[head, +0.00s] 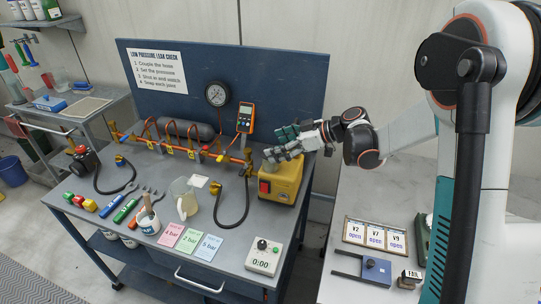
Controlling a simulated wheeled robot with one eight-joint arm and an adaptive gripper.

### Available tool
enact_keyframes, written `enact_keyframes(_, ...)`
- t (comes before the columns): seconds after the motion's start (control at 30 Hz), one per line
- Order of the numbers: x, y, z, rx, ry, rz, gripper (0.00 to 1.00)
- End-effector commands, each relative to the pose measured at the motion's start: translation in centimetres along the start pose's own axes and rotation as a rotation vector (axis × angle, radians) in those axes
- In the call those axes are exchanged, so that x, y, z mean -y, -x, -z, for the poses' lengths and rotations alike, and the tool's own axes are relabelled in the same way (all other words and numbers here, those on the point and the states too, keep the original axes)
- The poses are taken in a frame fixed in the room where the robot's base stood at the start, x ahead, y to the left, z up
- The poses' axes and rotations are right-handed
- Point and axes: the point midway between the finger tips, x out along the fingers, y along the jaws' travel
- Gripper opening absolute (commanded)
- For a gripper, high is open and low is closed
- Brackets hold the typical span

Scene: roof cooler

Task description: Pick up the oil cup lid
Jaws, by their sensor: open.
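My gripper (279,145) is open and reaches in from the right, just above the yellow pump box (281,181) with the red switch at the right end of the bench. Its fingers overlap the top of the box, and I cannot tell whether they touch anything there. I cannot clearly make out the oil cup lid. Part of the box top is hidden behind the fingers, and any small lid there is too small to tell.
The blue back panel (300,92) stands close behind my gripper. Left of the box are a black hose (219,214), a clear jug (184,205), a white cup (148,224) with a brush, and an orange manifold (176,150). A timer box (264,257) sits at the front.

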Motion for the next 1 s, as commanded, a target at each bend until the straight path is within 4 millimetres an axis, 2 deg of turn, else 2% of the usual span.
enact_keyframes(0.1,0.07,-1.25,-0.08,0.000,0.000,0.002,0.80)
enact_keyframes(0.3,0.03,-1.26,0.01,0.000,0.000,0.000,0.80)
enact_keyframes(0.37,0.03,-1.25,0.01,0.000,0.000,0.000,0.69)
enact_keyframes(0.5,0.02,-1.24,0.00,0.000,0.000,0.000,0.37)
enact_keyframes(1.0,0.02,-0.92,0.55,0.000,0.000,0.000,0.37)
